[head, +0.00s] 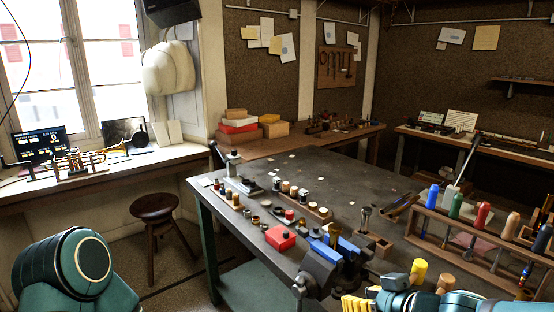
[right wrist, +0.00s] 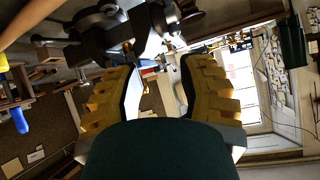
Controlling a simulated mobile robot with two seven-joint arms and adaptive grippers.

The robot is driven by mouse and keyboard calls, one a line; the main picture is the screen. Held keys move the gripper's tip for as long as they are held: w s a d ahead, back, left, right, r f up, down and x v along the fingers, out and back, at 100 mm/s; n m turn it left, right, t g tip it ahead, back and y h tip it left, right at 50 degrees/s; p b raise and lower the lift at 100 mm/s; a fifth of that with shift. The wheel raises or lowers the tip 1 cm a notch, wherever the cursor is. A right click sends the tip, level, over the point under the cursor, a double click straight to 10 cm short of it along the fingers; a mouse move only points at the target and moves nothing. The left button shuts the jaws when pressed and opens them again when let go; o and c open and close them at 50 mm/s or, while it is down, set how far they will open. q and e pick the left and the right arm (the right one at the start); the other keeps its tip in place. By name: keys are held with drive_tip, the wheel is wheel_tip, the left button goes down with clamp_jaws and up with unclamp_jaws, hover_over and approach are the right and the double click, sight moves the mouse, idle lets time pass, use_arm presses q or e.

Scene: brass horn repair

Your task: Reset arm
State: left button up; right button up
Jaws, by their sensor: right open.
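My right gripper (head: 358,303) shows at the bottom edge of the head view, with its yellow fingers in front of the workbench (head: 345,180). In the right wrist view, the right gripper (right wrist: 158,88) has its two yellow fingers spread apart with nothing between them. A dark vise (head: 322,268) with blue jaws is fixed at the bench's near edge, just behind the right gripper. A dark metal body close past the fingertips shows in the right wrist view; I cannot tell whether it is the vise. My left gripper is outside the frames.
A wooden rack (head: 440,232) with several colored handles and bottles stands at right, close to my right arm. A red box (head: 281,237) and several small jars line the bench's left edge. A stool (head: 154,208) stands left. A brass horn (head: 85,160) rests on the window counter.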

drive_tip(key=s+a+f+m+g, duration=0.1)
drive_tip(key=a+f+m+g, duration=0.25)
drive_tip(key=f, duration=1.35)
drive_tip(key=s+a+f+m+g+h, duration=0.1)
drive_tip(key=s+f+g, duration=0.1)
drive_tip(key=s+f, duration=0.3)
drive_tip(key=s+a+f+m+g, duration=0.1)
drive_tip(key=s+f, duration=0.4)
drive_tip(key=f, duration=0.6)
drive_tip(key=shift+a+g+h, duration=0.35)
drive_tip(key=shift+g+h, duration=0.05)
drive_tip(key=shift+g, duration=0.35)
